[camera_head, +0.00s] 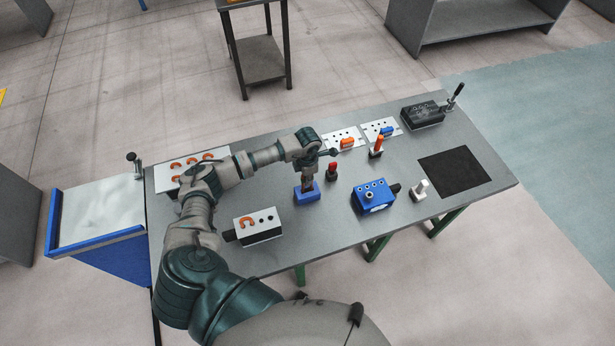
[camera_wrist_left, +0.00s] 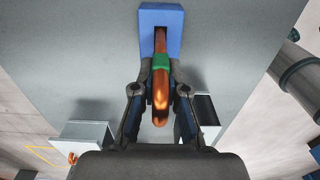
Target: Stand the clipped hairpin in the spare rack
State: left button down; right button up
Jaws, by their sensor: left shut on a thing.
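My left gripper (camera_head: 307,178) points down over a small blue block (camera_head: 306,194) near the middle of the table. In the left wrist view its two fingers (camera_wrist_left: 160,90) are shut on a copper hairpin (camera_wrist_left: 159,105) with a green clip (camera_wrist_left: 161,62). The hairpin's far end meets the dark slot of the blue block (camera_wrist_left: 174,17); how deep it sits I cannot tell. A white-topped box (camera_head: 257,222) with one orange hairpin and dark holes stands in front. A white panel (camera_head: 218,153) with several orange hairpins is at the back left, partly behind my arm. My right gripper is out of view.
A red-topped tool (camera_head: 332,171) stands close right of the blue block. Further right are a blue box (camera_head: 373,196), an orange-handled tool (camera_head: 376,146), a white-topped piece (camera_head: 420,190) and a black mat (camera_head: 454,170). A blue-edged tray (camera_head: 100,213) adjoins the left edge.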

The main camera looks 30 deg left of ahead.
pick_arm(q)
jog(key=shift+f, duration=0.15)
jog(key=c, duration=1.5)
grip_release()
jog(key=shift+c, duration=0.2)
jog(key=o, duration=1.5)
jog(key=shift+o, duration=0.2)
